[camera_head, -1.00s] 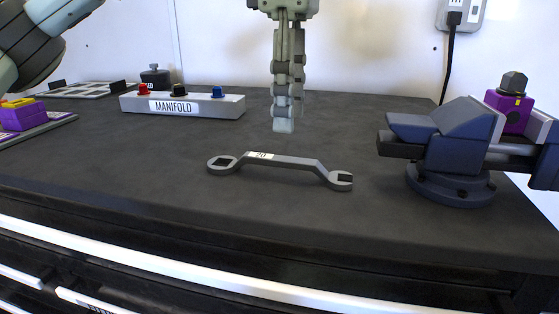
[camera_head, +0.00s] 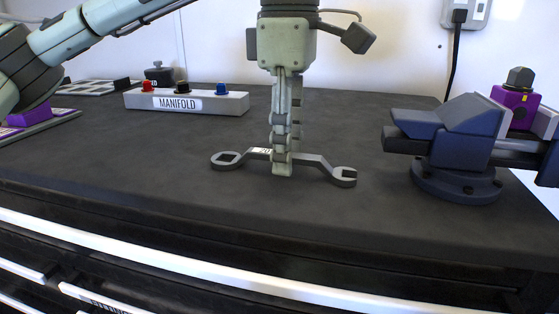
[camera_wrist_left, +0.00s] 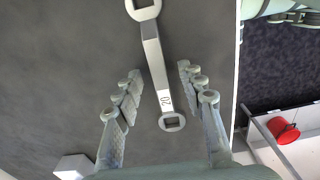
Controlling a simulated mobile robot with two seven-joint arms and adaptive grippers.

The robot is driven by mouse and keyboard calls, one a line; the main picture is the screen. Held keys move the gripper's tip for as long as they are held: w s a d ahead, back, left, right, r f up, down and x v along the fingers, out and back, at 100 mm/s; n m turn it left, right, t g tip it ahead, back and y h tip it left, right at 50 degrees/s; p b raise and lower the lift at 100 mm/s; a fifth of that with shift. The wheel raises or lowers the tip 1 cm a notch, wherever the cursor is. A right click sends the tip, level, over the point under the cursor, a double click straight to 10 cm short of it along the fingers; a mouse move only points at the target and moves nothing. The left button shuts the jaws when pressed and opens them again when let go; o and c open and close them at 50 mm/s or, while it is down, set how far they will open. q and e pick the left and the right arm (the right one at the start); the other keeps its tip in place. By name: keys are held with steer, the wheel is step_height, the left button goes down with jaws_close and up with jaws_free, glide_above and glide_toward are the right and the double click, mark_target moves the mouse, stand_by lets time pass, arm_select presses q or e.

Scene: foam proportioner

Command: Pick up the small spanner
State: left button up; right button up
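One grey spanner (camera_head: 318,163) with a white "20" label lies on the dark bench top, its handle raised between two ring-like ends. In the head view my left gripper (camera_head: 281,172) points straight down at the spanner's middle, its front finger covering part of the handle. In the left wrist view the spanner (camera_wrist_left: 155,62) runs between the two fingers of my left gripper (camera_wrist_left: 158,85). The fingers are spread, with a gap on each side of the handle. My right gripper is not in view.
A blue vise (camera_head: 462,140) holding a purple part (camera_head: 515,103) stands at the right. A grey manifold block (camera_head: 220,104) with coloured knobs stands at the back left. The bench in front of the spanner is clear.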

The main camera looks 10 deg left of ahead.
arm_select(q)
steer(key=shift+f, duration=0.2)
steer(key=shift+c, duration=0.2)
jaws_close()
